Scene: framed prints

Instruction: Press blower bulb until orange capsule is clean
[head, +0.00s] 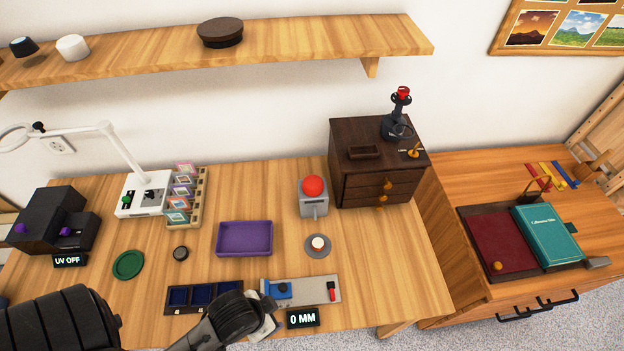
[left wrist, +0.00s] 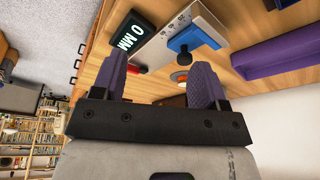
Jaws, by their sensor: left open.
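A red bulb (head: 313,187) sits on a grey stand (head: 313,205) with a short nozzle at its front, near the middle of the table. Just in front of it, a small capsule with a whitish top and some orange (head: 318,243) rests on a round grey dish (head: 318,252). An orange patch also shows between my fingers in the left wrist view (left wrist: 181,77). My left gripper (head: 264,322) is at the table's front, left of and nearer than the capsule. Its purple fingers (left wrist: 160,84) are apart and empty. My right gripper is not in view.
A grey plate with a blue block (head: 284,289) and a "0 MM" sign (head: 303,318) lie beside my left gripper. A blue-lined tray (head: 190,296) and purple tray (head: 245,238) lie to the left. Drawers (head: 360,185) stand behind right. The table's right front is clear.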

